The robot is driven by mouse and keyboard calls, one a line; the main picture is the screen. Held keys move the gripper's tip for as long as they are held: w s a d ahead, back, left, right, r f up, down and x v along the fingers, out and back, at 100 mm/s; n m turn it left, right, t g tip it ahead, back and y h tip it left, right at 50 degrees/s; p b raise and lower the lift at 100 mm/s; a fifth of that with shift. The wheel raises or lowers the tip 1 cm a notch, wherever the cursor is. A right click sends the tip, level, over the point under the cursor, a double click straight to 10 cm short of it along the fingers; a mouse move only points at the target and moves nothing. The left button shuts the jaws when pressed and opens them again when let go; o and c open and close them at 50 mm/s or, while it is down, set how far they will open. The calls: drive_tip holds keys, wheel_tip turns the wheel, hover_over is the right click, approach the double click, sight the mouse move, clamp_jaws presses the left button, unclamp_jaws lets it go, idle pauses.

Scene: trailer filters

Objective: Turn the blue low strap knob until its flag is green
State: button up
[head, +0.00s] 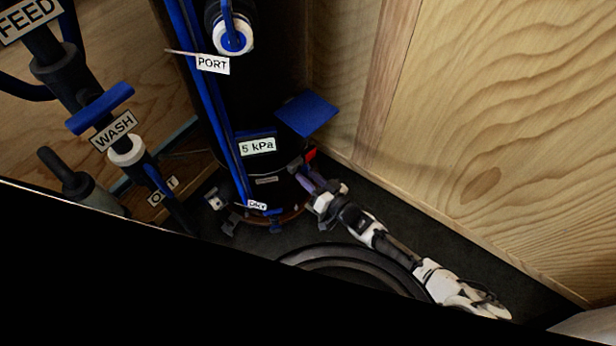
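A tall dark filter tank (262,100) stands in the corner, with a low strap (272,217) around its bottom. A small red flag (310,154) shows at the tank's right side, just above my gripper (311,181). No green shows on it. My gripper is low at the tank's right side, reaching in from the lower right. A small bluish-purple piece shows at its fingers; I cannot tell whether it is the blue low strap knob. The fingers are too small and dark to tell whether they are open or shut, or touching anything.
A blue plate (307,113) juts out above the flag. A wooden wall (500,130) stands close on the right. A round black rim (350,258) lies in front of the tank. Pipes with a WASH label (114,130) stand at the left. A black area hides the lower left.

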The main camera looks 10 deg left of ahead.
drive_tip(key=shift+w+a, duration=0.1)
drive_tip(key=shift+a, duration=0.1)
clamp_jaws()
drive_tip(key=shift+m, duration=0.3)
drive_tip(key=shift+m, duration=2.6)
